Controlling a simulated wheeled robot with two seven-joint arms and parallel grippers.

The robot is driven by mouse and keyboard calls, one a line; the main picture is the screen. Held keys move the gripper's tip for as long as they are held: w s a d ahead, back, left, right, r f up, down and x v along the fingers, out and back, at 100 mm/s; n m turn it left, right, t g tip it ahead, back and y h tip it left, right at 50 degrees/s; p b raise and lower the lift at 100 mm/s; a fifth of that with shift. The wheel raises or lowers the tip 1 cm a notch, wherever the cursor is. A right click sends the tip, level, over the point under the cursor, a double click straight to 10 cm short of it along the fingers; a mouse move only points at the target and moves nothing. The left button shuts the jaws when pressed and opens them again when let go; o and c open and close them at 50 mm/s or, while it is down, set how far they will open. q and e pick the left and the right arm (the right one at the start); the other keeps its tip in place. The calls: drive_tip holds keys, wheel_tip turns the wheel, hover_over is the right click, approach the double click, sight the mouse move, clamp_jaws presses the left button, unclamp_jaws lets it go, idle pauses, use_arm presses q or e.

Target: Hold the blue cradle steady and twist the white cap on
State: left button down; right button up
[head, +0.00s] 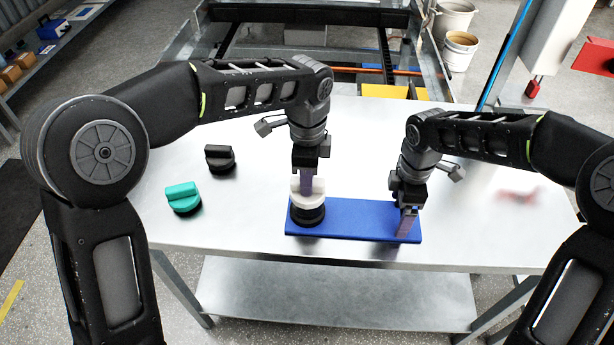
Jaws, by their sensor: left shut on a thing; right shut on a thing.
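The blue cradle (350,225) lies flat on the metal table near its front edge. The white cap (296,203) sits at the cradle's left end, on top of a black round part (308,217). My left gripper (307,186) points down from above and is shut on the white cap; its fingers hide part of the cap. My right gripper (405,225) points down at the cradle's right end and is shut on the cradle there. I cannot tell whether the cap is seated on the black part's thread.
A black cap (220,159) and a teal cap (183,198) stand on the table (250,246) to the left. The table's right side is clear. Behind the table are a metal frame with a yellow part (392,91) and two buckets (460,48).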

use_arm(q)
drive_tip(key=shift+f, duration=0.25)
use_arm(e)
drive_tip(key=shift+s+f, duration=0.2)
drive_tip(key=shift+f, duration=0.05)
idle(0.3)
use_arm(q)
drive_tip(key=shift+m, duration=0.7)
drive_tip(key=m, duration=0.3)
drive_tip(key=shift+f, duration=0.1)
drive_tip(key=m, duration=1.3)
drive_tip(key=c, duration=1.7)
unclamp_jaws()
drive_tip(key=shift+m, duration=0.6)
drive_tip(key=o, duration=0.6)
drive_tip(key=shift+c, duration=0.2)
